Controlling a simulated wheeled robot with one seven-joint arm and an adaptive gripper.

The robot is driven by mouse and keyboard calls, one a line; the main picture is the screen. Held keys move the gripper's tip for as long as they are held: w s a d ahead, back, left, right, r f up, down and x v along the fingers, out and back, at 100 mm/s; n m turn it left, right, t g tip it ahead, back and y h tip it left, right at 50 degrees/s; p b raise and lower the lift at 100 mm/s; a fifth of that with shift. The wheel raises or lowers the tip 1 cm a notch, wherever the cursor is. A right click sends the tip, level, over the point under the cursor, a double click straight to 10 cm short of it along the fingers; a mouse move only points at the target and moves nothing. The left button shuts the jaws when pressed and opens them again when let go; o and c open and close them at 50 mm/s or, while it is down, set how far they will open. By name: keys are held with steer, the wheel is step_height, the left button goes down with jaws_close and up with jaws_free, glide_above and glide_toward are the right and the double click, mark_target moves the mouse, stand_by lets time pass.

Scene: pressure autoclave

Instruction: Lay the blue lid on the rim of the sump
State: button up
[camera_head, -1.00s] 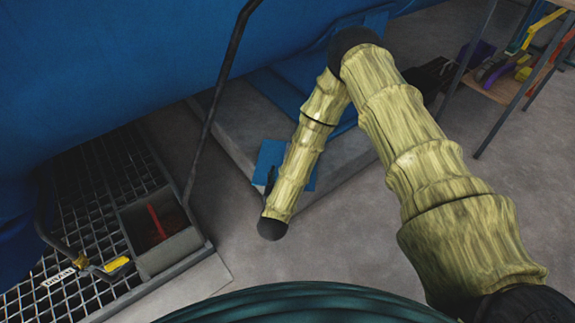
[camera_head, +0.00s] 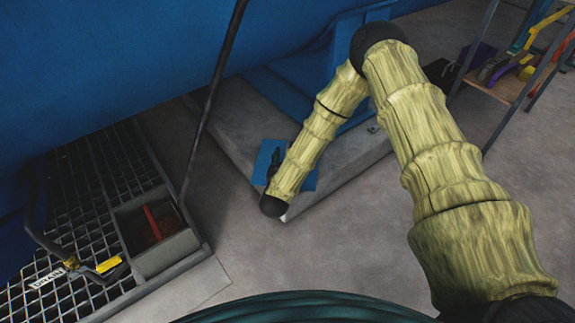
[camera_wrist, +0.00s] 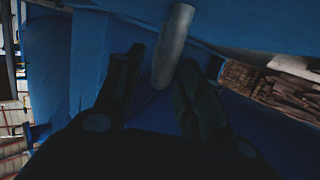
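The blue lid (camera_head: 268,152) shows as a flat bright blue square behind my forearm, over the concrete plinth in the head view. My gripper shows there as a small dark shape against the lid, mostly hidden by the arm. In the wrist view, my gripper's dark fingers (camera_wrist: 160,62) stand on either side of a grey round bar (camera_wrist: 173,45), seemingly the lid's handle, with blue surface beyond. The sump (camera_head: 168,257) is an open grey-rimmed box at lower left, with a red bar inside. The lid is up and right of the sump, apart from it.
A floor grating (camera_head: 85,215) surrounds the sump's left side, with a DRAIN tag (camera_head: 47,278) and a yellow-handled valve (camera_head: 108,264). A thin dark rod (camera_head: 212,100) slants down beside the sump. The big blue vessel (camera_head: 130,60) overhangs. A tool shelf (camera_head: 505,85) stands at right.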

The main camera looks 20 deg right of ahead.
steer(key=shift+b+x, duration=1)
steer(key=shift+x, duration=0.85)
steer(key=shift+d, duration=0.1)
steer(key=shift+s, duration=0.1)
jaws_close()
steer(key=shift+r, duration=0.1)
